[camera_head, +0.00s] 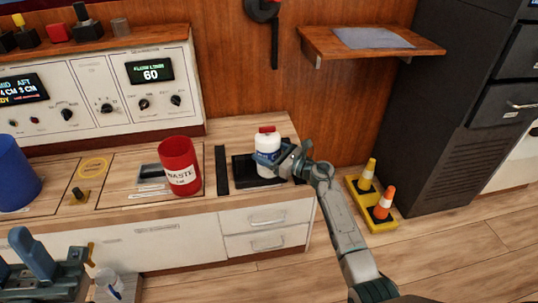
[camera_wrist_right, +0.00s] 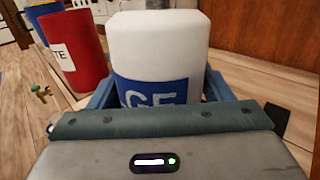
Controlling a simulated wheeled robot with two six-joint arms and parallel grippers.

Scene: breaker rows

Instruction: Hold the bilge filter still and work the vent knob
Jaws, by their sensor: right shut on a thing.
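The bilge filter (camera_head: 267,148) is a white canister with a blue label and a red knob (camera_head: 267,129) on top. It stands upright on a black tray (camera_head: 243,170) on the counter. My right gripper (camera_head: 288,160) reaches it from the right and is shut on its body. My left gripper (camera_head: 55,262) is low at the left, in front of the counter, away from the filter. Its fingers look apart and empty.
A red waste cup (camera_head: 179,168) and a black bar (camera_head: 222,170) stand left of the filter. A blue bin (camera_head: 14,175) is at the far left. A control panel (camera_head: 105,95) stands behind. A shelf (camera_head: 370,42) juts out above right. Cones (camera_head: 383,203) stand on the floor.

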